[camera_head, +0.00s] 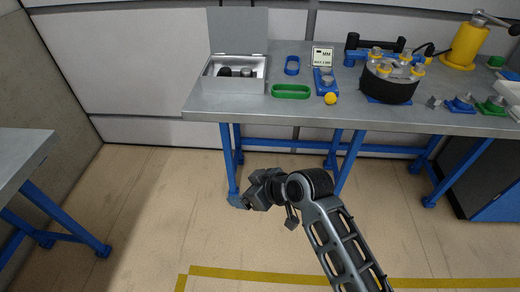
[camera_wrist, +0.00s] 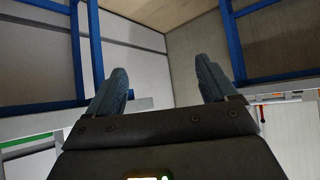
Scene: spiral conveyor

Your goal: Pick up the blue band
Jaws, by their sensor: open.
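The blue band (camera_head: 292,65) is a small oval ring on the grey workbench (camera_head: 225,107), right of the open metal box and behind the green band. My gripper (camera_head: 240,201) is in front of the bench and below its top, well apart from the band. In the wrist view my gripper (camera_wrist: 160,88) shows two blue-grey fingers spread wide with nothing between them. The wrist view faces walls and blue bench legs, and the blue band is not in it.
A green band (camera_head: 291,91), a yellow ball (camera_head: 330,98), a blue block (camera_head: 325,82), a display box (camera_head: 322,56) and an open metal box (camera_head: 234,84) are near the blue band. A round black fixture (camera_head: 390,88) stands to the right. Another table (camera_head: 20,150) is at left.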

